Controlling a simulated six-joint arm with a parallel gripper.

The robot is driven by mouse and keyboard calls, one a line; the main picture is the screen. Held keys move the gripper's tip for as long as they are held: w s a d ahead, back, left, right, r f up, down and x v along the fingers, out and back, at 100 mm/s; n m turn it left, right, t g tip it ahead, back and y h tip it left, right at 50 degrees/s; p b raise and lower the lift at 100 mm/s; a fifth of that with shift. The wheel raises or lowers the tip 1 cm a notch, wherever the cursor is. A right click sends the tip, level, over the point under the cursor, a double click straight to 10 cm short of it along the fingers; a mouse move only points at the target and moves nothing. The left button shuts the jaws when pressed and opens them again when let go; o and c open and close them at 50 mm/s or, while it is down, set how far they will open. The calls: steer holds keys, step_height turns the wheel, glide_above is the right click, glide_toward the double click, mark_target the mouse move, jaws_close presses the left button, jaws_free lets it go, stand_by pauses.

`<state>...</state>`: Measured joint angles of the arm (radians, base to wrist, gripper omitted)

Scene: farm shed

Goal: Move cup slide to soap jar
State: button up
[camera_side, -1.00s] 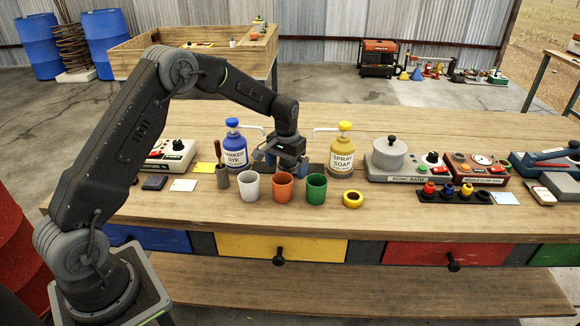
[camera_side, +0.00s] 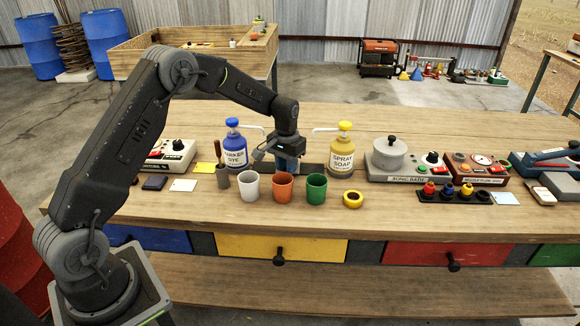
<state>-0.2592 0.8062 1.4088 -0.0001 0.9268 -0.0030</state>
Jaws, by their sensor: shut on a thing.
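The soap jar (camera_side: 342,162) is a yellow bottle labelled SPRAY SOAP with a yellow pump top, upright at the centre of the bench. Its white spout points left. My gripper (camera_side: 287,166) points down between it and the blue MARKER DYE jar (camera_side: 236,157), behind the orange cup. It is apart from the soap jar, a short way to its left. The gripper is shut low over the bench on what I take to be the cup slide. The slide is mostly hidden by the gripper and the cups, and its shape cannot be made out. A blue part shows at the gripper's lower end.
A white cup (camera_side: 249,187), an orange cup (camera_side: 283,187) and a green cup (camera_side: 316,189) stand in a row in front of the gripper. The sonic bath (camera_side: 399,162) stands right of the soap jar.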

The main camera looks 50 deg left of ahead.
steer(key=shift+w+d, duration=2.55)
steer(key=shift+w, duration=0.05)
steer(key=o, duration=1.7)
step_height(320, 180, up, 8)
